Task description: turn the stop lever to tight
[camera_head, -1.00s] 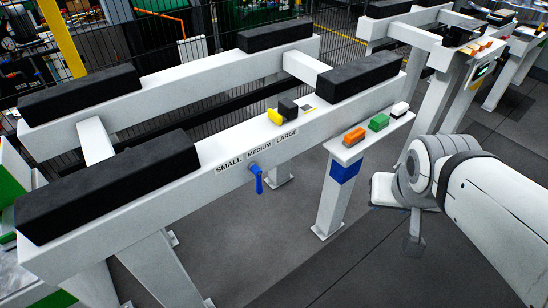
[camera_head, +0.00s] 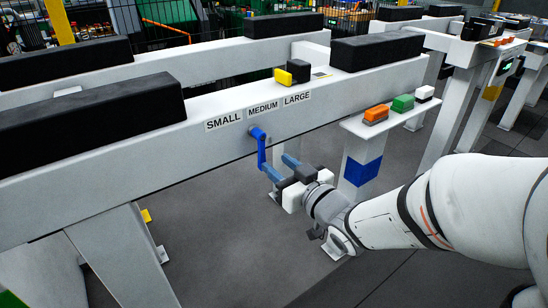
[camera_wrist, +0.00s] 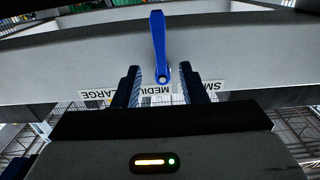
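The blue stop lever (camera_head: 261,148) hangs almost straight down from the front face of the white beam, below the MEDIUM label (camera_head: 263,107). It also shows in the wrist view (camera_wrist: 158,42), where the picture is upside down. My gripper (camera_head: 276,165) is in front of the beam, just right of the lever. In the wrist view my gripper (camera_wrist: 159,72) is open, with the lever in line with the gap between its two fingers. I cannot tell whether a finger touches it. No label reading "tight" is visible; SMALL (camera_head: 223,121) and LARGE (camera_head: 297,98) flank MEDIUM.
The white beam (camera_head: 215,146) carries black pads (camera_head: 380,48) and a yellow-and-black block (camera_head: 292,73). A side shelf right of my gripper holds orange (camera_head: 376,114), green (camera_head: 403,103) and white (camera_head: 425,93) buttons.

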